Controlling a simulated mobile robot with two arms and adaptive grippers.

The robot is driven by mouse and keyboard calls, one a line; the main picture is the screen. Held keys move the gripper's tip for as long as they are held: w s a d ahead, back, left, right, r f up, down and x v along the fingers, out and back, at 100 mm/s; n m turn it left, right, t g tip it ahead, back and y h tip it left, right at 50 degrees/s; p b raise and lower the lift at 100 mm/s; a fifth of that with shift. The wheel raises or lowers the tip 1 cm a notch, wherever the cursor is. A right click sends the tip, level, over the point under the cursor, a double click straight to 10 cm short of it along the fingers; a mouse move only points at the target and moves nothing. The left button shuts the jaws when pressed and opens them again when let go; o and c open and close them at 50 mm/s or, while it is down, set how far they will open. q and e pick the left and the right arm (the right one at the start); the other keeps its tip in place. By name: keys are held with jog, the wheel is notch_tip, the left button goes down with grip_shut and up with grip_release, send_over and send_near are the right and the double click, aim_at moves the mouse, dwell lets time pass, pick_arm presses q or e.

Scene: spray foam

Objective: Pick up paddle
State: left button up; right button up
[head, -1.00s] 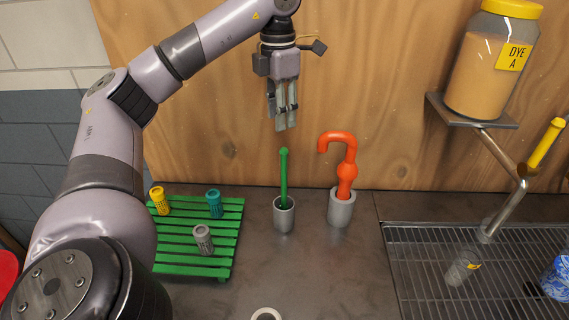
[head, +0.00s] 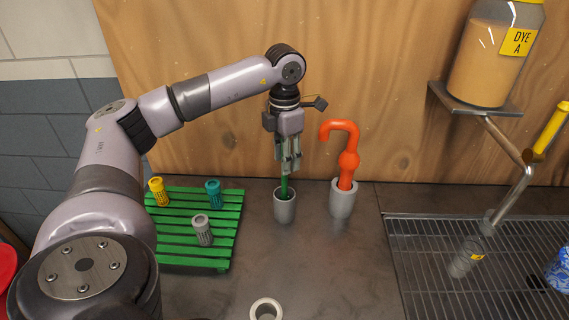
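The paddle is likely the green stick (head: 284,186) standing upright in a grey cup (head: 285,210) on the dark counter. Only a short green length shows between my fingers and the cup rim; its lower end is hidden in the cup. My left gripper (head: 288,168) points straight down over the cup, with its fingers around or in front of the stick's upper part. I cannot tell whether the fingers press on it. My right gripper is out of view.
An orange hooked tool (head: 348,165) stands in a second grey cup (head: 343,200) just to the right. A green slatted rack (head: 190,256) with small yellow, teal and grey pieces lies left. A metal grate (head: 440,285), dye jar (head: 495,55) and shelf (head: 470,104) are at right.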

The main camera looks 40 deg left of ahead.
aim_at(285, 181)
pick_arm(q)
notch_tip(285, 181, down, 2)
jog(key=shift+f, duration=0.1)
grip_shut()
dwell(0.5)
